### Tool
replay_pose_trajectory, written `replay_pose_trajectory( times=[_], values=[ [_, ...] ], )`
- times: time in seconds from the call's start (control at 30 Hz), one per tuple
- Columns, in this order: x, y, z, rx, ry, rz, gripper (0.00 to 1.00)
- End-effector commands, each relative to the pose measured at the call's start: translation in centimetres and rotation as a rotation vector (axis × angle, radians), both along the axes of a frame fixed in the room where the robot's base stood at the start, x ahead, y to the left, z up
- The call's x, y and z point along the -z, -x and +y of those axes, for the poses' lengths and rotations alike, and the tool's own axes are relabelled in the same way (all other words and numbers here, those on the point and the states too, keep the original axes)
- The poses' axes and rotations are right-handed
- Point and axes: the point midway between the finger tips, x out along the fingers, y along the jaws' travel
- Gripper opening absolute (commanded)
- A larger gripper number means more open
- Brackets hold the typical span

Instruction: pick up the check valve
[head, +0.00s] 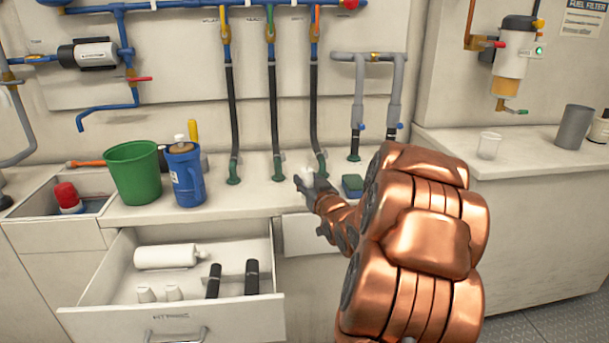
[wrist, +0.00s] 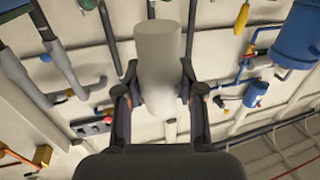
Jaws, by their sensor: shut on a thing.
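My gripper (head: 310,187) is over the worktop in the middle of the head view. In the wrist view my gripper (wrist: 160,97) is shut on a pale grey-white cylinder (wrist: 159,52), with one finger on each side of it. The cylinder shows a narrower part below, between the fingers. In the head view only a small white bit of it (head: 305,172) shows at the fingertips. Its markings are not visible, so I cannot tell for certain that it is the check valve. Two small white fittings (head: 146,294) lie in the open drawer.
The open drawer (head: 170,314) also holds a white bottle (head: 168,256) and two black cylinders (head: 252,277). A green bucket (head: 133,172) and a blue jug (head: 186,178) stand on the left worktop. A sponge (head: 352,186) lies right of my gripper. Vertical hoses (head: 275,125) rise behind.

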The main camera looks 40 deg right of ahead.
Motion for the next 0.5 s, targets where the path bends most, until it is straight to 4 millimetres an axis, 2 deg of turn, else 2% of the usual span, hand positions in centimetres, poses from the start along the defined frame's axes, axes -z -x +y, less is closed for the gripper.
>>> replay_pose_trajectory(
  times=[0.17, 0.5],
  values=[
    [-0.3, 1.8, 1.3, 0.002, 0.002, 0.001, 0.0],
    [0.0, 2.8, 1.9, 0.004, 0.003, -0.005, 0.0]
  ],
)
